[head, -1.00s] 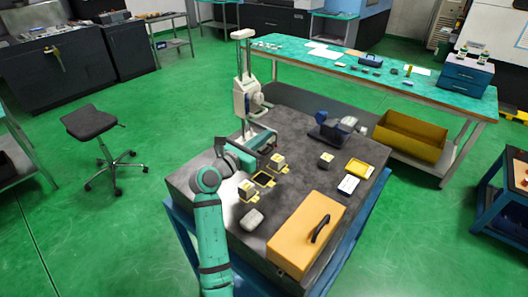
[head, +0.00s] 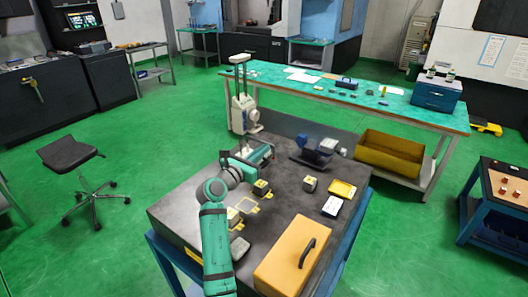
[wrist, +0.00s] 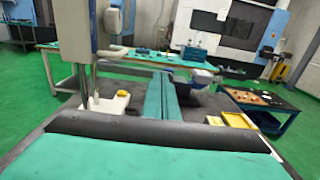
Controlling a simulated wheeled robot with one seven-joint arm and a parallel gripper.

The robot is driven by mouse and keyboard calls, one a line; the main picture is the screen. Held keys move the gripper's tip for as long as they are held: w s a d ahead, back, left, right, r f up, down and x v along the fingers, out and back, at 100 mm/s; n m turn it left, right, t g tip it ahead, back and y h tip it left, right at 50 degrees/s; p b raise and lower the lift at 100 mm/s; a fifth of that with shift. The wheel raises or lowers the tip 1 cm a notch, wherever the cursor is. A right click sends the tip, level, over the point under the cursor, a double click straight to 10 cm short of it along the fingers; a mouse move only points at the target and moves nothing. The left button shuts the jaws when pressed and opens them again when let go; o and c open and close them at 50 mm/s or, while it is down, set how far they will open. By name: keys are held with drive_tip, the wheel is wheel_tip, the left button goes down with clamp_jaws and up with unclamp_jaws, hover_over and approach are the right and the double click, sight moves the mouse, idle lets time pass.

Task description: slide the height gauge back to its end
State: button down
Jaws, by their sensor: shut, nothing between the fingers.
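The height gauge (head: 239,112) is a tall, pale, upright column with a handwheel, standing at the far left part of the dark plate (head: 185,205). In the wrist view its column (wrist: 72,45) is at the left, with its pale base (wrist: 110,107) below. My gripper (head: 262,153) is low beside the gauge's base, in front of it and slightly right. Its teal fingers (wrist: 170,98) lie together, shut and empty, pointing towards the back. The arm hides part of the base, and I cannot tell whether the fingers touch it.
Small yellow-framed pieces (head: 246,206) lie in front of my gripper. A grey block (head: 310,184), a blue vise-like device (head: 312,153) and a yellow tray (head: 342,189) are to the right. An orange case (head: 290,256) takes the front. The plate's left part is clear.

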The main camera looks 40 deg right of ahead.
drive_tip(key=v, duration=1.4)
drive_tip(key=shift+w+f, duration=0.1)
